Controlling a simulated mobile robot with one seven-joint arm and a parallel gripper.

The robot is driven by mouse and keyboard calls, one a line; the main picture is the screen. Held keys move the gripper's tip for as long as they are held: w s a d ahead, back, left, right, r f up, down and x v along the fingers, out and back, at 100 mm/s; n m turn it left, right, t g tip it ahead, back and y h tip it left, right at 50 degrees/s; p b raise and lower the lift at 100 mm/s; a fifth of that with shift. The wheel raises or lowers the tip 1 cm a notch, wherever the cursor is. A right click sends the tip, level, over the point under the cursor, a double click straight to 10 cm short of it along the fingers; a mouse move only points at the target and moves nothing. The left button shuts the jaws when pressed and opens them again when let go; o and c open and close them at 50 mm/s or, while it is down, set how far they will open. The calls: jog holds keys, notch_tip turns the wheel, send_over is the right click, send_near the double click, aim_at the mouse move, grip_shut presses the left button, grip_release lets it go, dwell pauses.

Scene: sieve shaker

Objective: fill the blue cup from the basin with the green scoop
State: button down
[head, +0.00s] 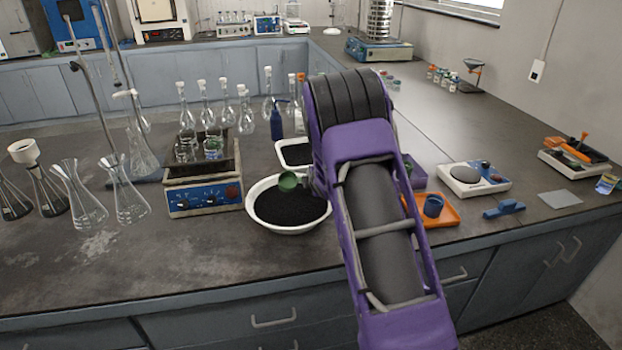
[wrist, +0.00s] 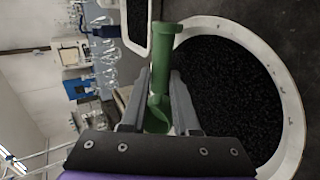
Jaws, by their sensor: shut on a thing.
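The green scoop (head: 288,181) shows over the basin in the head view, near the back part of its rim. In the wrist view the scoop (wrist: 164,62) stands between the two fingers of my gripper (wrist: 160,92), which is shut on it. The white basin (head: 289,230) holds black granules; its rim also shows in the wrist view (wrist: 292,98). I cannot tell whether the scoop holds any granules. The blue cup (head: 433,205) stands upright on an orange tray (head: 450,219), right of my arm. My arm hides most of the gripper in the head view.
A white tray (head: 281,150) of black material lies behind the basin. A hotplate (head: 203,196) with beakers and several flasks stand to the left. A blue bottle (head: 276,122) stands behind. A balance (head: 474,181) and a blue tool (head: 504,209) lie right of the orange tray.

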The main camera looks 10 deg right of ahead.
jog(key=shift+w+f+t+b, duration=0.2)
jog(key=shift+f+t+b, duration=0.55)
jog(key=shift+b, duration=1)
jog(key=shift+w+f+t+b, duration=0.25)
jog(key=shift+f+t+b, duration=0.5)
jog(key=shift+b, duration=1.05)
jog(key=shift+w+f+t+b, duration=0.2)
jog(key=shift+f+t+b, duration=0.5)
jog(key=shift+b, duration=1.05)
jog(key=shift+s+a+f+b, duration=0.1)
jog(key=shift+s+f+b, duration=0.1)
jog(key=shift+f, duration=0.7)
jog(key=shift+s+a+f+b, duration=0.1)
jog(key=shift+s+f, duration=0.05)
jog(key=shift+f, duration=0.75)
jog(key=shift+s+f, duration=0.2)
jog(key=shift+s, duration=0.8)
jog(key=shift+s+d, duration=0.15)
jog(key=shift+s, duration=0.65)
jog(key=shift+s+d, duration=0.1)
jog(key=shift+s, duration=0.7)
jog(key=shift+r+p, duration=0.3)
jog(key=shift+p, duration=0.3)
jog(key=g+p, duration=0.1)
jog(key=p, duration=0.1)
jog(key=g+p, duration=0.2)
jog(key=p, duration=0.1)
jog(key=shift+s+d+r, duration=0.15)
jog(key=shift+s, duration=0.15)
